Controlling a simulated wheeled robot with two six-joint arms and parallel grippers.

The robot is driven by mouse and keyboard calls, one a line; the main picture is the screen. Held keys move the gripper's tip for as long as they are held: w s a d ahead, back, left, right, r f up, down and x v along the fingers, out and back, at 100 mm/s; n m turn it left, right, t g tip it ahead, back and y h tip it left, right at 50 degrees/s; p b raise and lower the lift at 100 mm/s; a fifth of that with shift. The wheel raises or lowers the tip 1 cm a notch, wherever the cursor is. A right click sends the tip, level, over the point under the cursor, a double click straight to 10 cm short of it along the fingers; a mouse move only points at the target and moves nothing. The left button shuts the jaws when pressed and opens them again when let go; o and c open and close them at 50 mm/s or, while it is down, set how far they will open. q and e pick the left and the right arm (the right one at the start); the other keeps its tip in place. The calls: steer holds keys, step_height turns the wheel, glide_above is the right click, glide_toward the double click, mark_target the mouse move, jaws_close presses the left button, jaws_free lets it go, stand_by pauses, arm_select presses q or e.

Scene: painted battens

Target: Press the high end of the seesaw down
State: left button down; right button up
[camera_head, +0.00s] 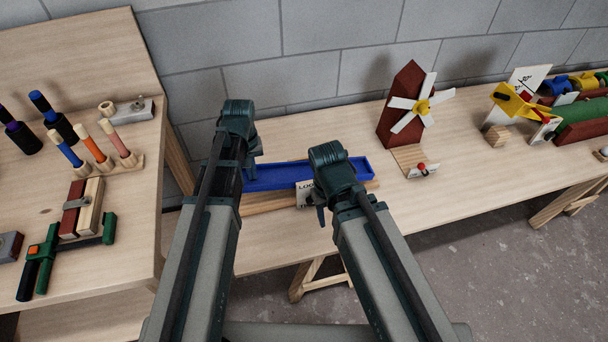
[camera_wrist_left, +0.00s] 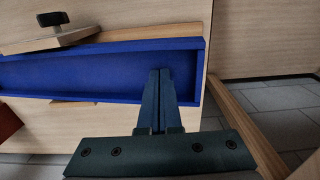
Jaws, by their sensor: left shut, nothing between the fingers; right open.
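A long blue trough (camera_head: 285,177), seemingly the seesaw's beam, lies over a wooden base (camera_head: 262,203) between my two arms. My left gripper (camera_head: 252,182) is at the trough's left end. In the left wrist view, the left gripper (camera_wrist_left: 163,72) is shut and empty, its fingertips over the trough (camera_wrist_left: 90,72) near its right end there. That end looks wider, so nearer this camera. I cannot tell whether the fingertips touch it. My right gripper (camera_head: 320,215), open, is in front of the trough beside a white label (camera_head: 304,194); its fingers are partly hidden.
A red windmill (camera_head: 400,108) stands right of the trough, with a small red-knobbed block (camera_head: 421,169) before it. A wooden plate with a black knob (camera_wrist_left: 54,18) is beside the trough. The left bench holds several pegs (camera_head: 98,147) and clamped battens (camera_head: 82,207).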

arm_select(q)
steer(key=shift+f+b, duration=3.15)
steer(key=shift+f, duration=0.1)
arm_select(e)
steer(key=shift+f, duration=3.2)
arm_select(q)
steer(key=shift+r, duration=0.2)
arm_select(e)
steer(key=shift+r, duration=0.2)
arm_select(q)
steer(key=shift+r+p, duration=5.95)
steer(key=shift+p, duration=0.15)
arm_select(e)
step_height(320, 180, up, 12)
steer(key=shift+f, duration=0.15)
arm_select(q)
steer(key=s+d+r+m+y+p, duration=0.1)
steer(key=s+d+r+m+p, duration=0.1)
steer(key=s+d+m, duration=0.5)
steer(key=s+d, duration=0.3)
steer(key=s, duration=0.4)
steer(key=shift+s+d+r, duration=0.15)
steer(key=shift+d+r, duration=0.05)
steer(key=shift+d, duration=0.05)
arm_select(e)
step_height(320, 180, up, 2)
steer(key=shift+r, duration=0.2)
steer(key=shift+w, duration=0.1)
